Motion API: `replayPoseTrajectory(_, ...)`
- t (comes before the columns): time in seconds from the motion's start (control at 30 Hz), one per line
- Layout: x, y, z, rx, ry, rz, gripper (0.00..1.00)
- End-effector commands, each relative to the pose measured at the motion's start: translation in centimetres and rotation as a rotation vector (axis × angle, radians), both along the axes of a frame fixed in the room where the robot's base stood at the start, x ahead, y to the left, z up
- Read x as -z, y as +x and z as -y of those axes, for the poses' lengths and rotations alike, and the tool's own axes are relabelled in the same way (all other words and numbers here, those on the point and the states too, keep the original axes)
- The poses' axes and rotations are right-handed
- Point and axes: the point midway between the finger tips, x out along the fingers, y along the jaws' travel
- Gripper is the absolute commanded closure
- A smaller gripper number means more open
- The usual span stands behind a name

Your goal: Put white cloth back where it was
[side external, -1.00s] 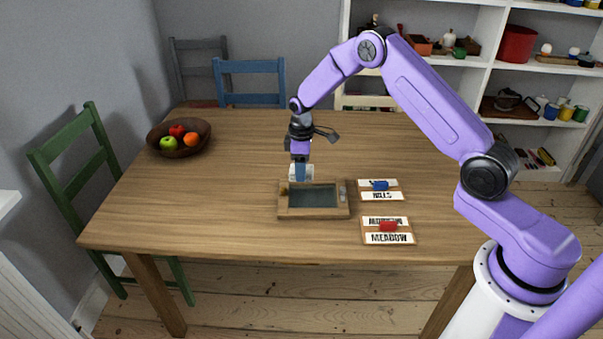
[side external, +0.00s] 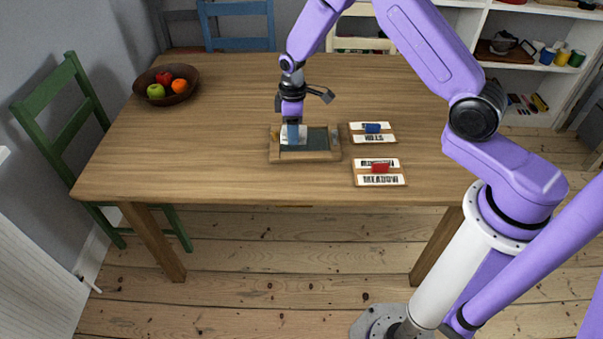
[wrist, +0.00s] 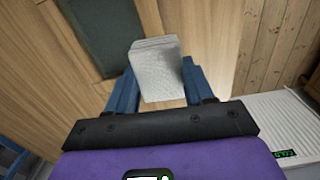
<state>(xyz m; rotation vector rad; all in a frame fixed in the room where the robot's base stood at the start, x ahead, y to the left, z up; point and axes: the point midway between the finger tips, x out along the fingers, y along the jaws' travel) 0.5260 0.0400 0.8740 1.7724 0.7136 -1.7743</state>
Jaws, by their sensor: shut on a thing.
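The white cloth (side external: 285,134) is a folded white pad at the left part of the wooden-framed tray (side external: 308,157) with a dark slate panel. My gripper (side external: 292,137) points down there, shut on the cloth. In the wrist view the cloth (wrist: 158,78) sits between my blue fingers, one on each side. The dark panel (wrist: 98,32) shows to its upper left in the wrist view. I cannot tell whether the cloth touches the tray or hangs just above it. The fingers cover part of the cloth in the side view.
Right of the tray lie a label board with a blue block (side external: 372,128) and one reading MEADOW with a red block (side external: 380,167). A fruit bowl (side external: 166,85) stands at the far left of the table (side external: 200,150).

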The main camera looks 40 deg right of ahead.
Motion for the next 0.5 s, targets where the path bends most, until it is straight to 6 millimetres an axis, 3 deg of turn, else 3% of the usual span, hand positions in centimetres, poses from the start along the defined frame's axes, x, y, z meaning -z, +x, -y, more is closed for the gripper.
replayPoseTrajectory(0.2,0.1,-4.4,-2.5,-0.017,-0.001,-0.001,0.76)
replayPoseTrajectory(0.4,0.3,-6.4,-3.4,-0.020,0.000,0.000,0.76)
replayPoseTrajectory(0.5,1.3,-6.7,-3.4,-0.021,-0.001,-0.004,0.76)
